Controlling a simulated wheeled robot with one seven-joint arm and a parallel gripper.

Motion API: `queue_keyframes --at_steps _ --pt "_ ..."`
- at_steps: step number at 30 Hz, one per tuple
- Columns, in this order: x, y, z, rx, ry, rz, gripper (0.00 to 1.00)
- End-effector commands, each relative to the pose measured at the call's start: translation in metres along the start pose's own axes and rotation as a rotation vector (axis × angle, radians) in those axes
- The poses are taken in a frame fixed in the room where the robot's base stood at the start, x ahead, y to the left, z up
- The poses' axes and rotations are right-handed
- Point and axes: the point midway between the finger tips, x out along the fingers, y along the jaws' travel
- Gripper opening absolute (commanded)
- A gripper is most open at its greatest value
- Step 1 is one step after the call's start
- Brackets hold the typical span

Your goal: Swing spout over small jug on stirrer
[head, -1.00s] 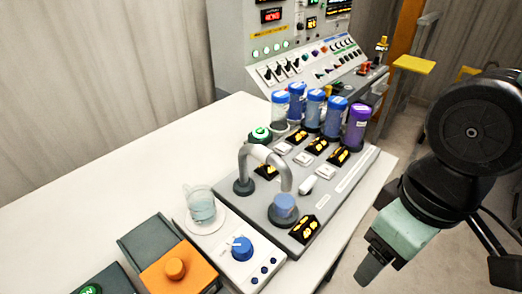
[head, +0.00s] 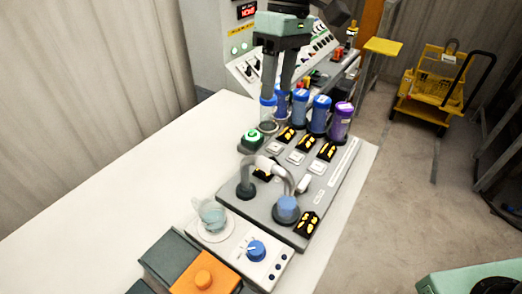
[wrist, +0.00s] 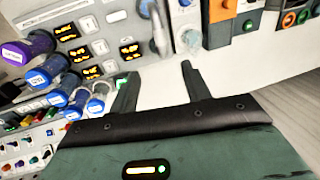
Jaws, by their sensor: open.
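The grey curved spout (head: 272,162) rises from a dark round base on the grey dispenser panel. Its free end hangs over a blue-filled cup (head: 286,207) at the panel's front, with a white handle piece beside it. The small clear jug (head: 213,214) stands on the round plate of the white stirrer (head: 232,254), left of the spout and apart from its outlet. My gripper (head: 277,90) is open and empty, fingers pointing down, above the far end of the panel near the bottles. In the wrist view the spout (wrist: 160,32) and the jug (wrist: 189,37) show beyond the fingers.
A row of blue- and purple-capped bottles (head: 320,113) stands along the panel's back, below and right of my gripper. A green-lit button (head: 252,137) sits at the left corner. The white table (head: 120,190) is clear at left.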

Motion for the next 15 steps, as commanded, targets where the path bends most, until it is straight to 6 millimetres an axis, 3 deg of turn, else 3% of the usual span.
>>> queue_keyframes --at_steps 15 --pt "0.102 -0.002 0.002 0.001 -0.006 -0.002 0.48"
